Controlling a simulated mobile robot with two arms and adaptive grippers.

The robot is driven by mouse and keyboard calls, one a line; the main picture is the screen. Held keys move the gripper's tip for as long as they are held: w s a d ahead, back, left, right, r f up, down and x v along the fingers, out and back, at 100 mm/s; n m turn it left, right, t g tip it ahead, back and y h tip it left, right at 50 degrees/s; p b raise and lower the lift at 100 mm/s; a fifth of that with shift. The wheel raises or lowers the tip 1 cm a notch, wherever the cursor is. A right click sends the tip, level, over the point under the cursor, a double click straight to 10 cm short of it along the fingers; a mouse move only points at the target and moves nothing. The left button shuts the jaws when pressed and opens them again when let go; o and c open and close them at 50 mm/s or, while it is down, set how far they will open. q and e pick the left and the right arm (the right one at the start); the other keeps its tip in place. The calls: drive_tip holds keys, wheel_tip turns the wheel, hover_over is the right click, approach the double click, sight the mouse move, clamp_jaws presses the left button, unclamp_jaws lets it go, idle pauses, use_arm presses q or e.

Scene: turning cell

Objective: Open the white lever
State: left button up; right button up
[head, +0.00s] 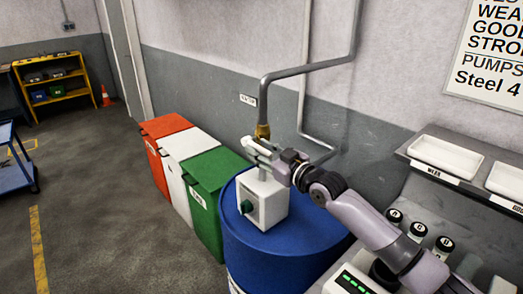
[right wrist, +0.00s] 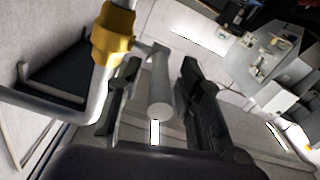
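The white lever (right wrist: 160,85) shows in the right wrist view as a pale rod with a round end, coming off beside the brass fitting (right wrist: 113,33) on a grey pipe. My right gripper (right wrist: 158,95) is open, with one finger on each side of the lever and a visible gap to each. In the head view my right gripper (head: 266,156) is just below the brass fitting (head: 262,131), above a white box with a green knob (head: 263,200). The gripper partly hides the lever there. My left gripper is not in view.
The white box stands on a blue drum (head: 275,245). Green (head: 215,180), white (head: 190,145) and orange (head: 165,127) bins line the wall to the left. A counter with white trays (head: 447,156) and several dark jars is at the right.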

clamp_jaws()
idle(0.6)
